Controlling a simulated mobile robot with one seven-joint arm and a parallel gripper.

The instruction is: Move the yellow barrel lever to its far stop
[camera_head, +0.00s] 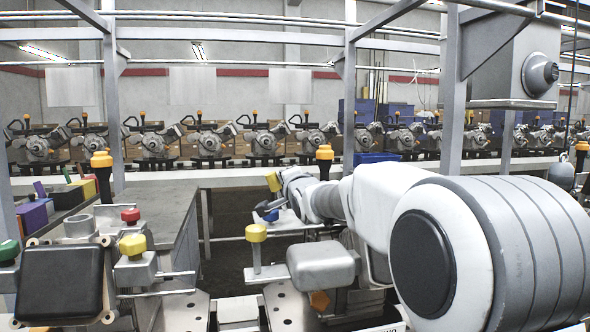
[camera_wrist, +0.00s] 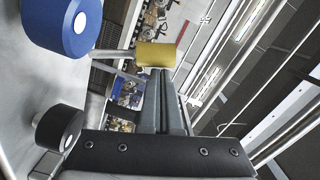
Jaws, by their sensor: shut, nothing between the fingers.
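The yellow barrel lever (camera_wrist: 155,54) shows in the wrist view as a short yellow cylinder on a pale metal rod. My gripper (camera_wrist: 167,72) is shut and empty, its fingers side by side, with the tips close to the barrel's lower right edge. I cannot tell whether they touch it. In the head view a yellow knob (camera_head: 273,181), probably the same lever, stands just left of the end of my arm. My fingers are hard to make out there, and the lever's base is hidden.
In the wrist view a blue knob (camera_wrist: 68,25) and a black knob (camera_wrist: 58,128) lie left of my fingers. In the head view another yellow-topped lever (camera_head: 256,233) and a yellow knob (camera_head: 133,243) stand nearer. A grey bench (camera_head: 165,212) lies left.

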